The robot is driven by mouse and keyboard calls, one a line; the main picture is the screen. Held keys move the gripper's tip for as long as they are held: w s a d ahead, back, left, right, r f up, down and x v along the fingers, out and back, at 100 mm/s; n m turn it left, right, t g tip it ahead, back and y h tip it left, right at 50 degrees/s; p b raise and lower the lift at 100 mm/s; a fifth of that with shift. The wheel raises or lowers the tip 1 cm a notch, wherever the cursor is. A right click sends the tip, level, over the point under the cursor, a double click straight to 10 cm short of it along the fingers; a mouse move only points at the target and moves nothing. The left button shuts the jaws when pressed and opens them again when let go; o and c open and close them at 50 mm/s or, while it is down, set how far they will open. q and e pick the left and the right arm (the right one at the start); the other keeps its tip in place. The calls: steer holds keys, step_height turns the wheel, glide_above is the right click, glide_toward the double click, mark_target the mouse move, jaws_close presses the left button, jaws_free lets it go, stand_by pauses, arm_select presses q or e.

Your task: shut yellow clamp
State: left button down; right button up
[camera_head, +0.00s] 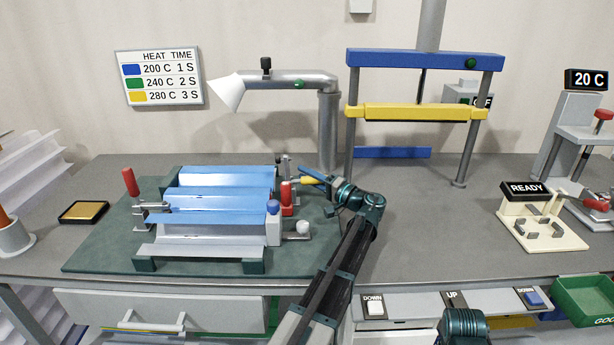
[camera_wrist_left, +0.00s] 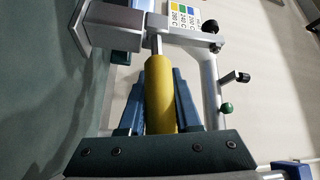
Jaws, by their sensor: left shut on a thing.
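The yellow clamp's handle (camera_head: 308,181) points right from the back right corner of the green fixture board (camera_head: 100,240). In the left wrist view the yellow handle (camera_wrist_left: 160,95) lies between the two blue fingers, with a metal rod at its far end. My left gripper (camera_head: 318,178) comes in from the right and is shut on this handle. The clamp's metal base (camera_head: 284,166) is partly hidden behind the red handle and the sheet. My right gripper's fingers are not visible.
A blue-topped corrugated sheet (camera_head: 215,200) lies on the fixture. Red-handled clamps stand at its left (camera_head: 130,182) and right (camera_head: 287,195). A heater pipe (camera_head: 328,130) rises behind my gripper, with a press (camera_head: 425,57) at back right. The bench's middle right is clear.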

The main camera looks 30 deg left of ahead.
mark_target(286, 162)
arm_select(q)
steer(key=a+r+n+h+p, duration=0.1)
steer(key=n+h+p, duration=0.1)
steer(key=p, duration=0.5)
steer(key=s+a+r+n+t+h+p, duration=0.1)
steer(key=r+n+h+p, duration=0.1)
steer(key=h+p, duration=0.3)
steer(key=s+a+r+n+h+p, duration=0.1)
steer(key=n+h+p, duration=0.1)
steer(key=p, duration=0.8)
steer(key=shift+s+a+r+t+h, duration=0.15)
steer(key=shift+a+r+t+h, duration=0.2)
steer(key=shift+h, duration=0.35)
steer(key=shift+s+a+n+t+h+p, duration=0.3)
steer(key=shift+n+t+h+p, duration=0.15)
steer(key=shift+h+p, duration=0.4)
steer(key=shift+s+a+f+t+h+p, duration=0.2)
steer(key=shift+a+t+h+p, duration=0.15)
steer(key=shift+h, duration=0.4)
steer(key=shift+n, duration=0.25)
steer(key=c, duration=0.6)
jaws_free()
steer(key=shift+a, duration=0.15)
steer(key=shift+r, duration=0.1)
